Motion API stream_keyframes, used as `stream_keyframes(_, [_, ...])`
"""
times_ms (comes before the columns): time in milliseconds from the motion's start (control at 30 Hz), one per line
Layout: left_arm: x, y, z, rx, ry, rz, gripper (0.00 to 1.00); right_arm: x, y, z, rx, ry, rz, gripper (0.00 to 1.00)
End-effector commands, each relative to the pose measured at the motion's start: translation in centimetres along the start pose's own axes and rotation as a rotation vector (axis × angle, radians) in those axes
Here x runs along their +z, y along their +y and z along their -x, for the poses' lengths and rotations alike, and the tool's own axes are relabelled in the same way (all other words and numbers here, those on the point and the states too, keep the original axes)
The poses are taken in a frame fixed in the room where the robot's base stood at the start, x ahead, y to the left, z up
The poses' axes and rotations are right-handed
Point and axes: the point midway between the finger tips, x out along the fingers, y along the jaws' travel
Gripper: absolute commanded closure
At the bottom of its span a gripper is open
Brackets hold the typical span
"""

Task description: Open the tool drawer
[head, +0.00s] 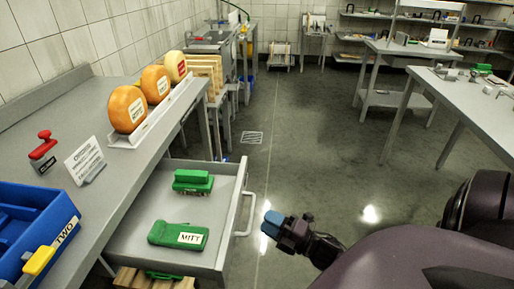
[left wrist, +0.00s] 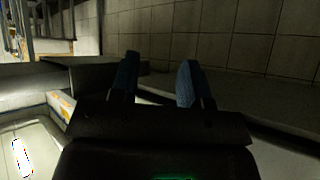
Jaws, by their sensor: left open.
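The tool drawer (head: 193,254) hangs below the grey counter at the left and is pulled well out, its inside showing. Its pale bar handle (head: 249,214) is on the right-hand front. Inside lie a green brush-like block (head: 193,178) and a green mitt (head: 165,233) labelled MITT. My right gripper (head: 286,230), with blue fingertips, is to the right of the handle and apart from it; its finger gap is unclear. My left gripper (left wrist: 160,84) shows in the left wrist view, its two blue fingers apart with nothing between them; it is not visible in the head view.
The counter (head: 120,185) holds a blue bin (head: 30,215), a red-handled stamp (head: 43,155), a sign (head: 85,160) and orange cheese wheels (head: 127,109) on a rack. The floor (head: 300,150) right of the drawer is clear. A grey table (head: 460,100) stands at the right.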

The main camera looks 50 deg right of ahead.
Motion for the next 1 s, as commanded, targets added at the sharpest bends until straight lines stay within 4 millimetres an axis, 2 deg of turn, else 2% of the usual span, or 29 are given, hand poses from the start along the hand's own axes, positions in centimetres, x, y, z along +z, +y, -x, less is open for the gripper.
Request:
stream_keyframes(133, [0.0, -0.1, 0.0, 0.000, -0.001, -0.003, 0.57, 0.0, 0.0, 2.6, -0.002, -0.003, 0.000, 0.63])
stream_keyframes(333, [0.2, -0.2, 0.1, 0.001, -0.003, -0.012, 0.57, 0.0, 0.0, 4.5, 0.000, 0.000, 0.000, 0.63])
stream_keyframes(1000, [0.2, -0.1, 0.1, 0.000, -0.005, -0.006, 0.57, 0.0, 0.0, 4.8, 0.001, 0.000, 0.000, 0.63])
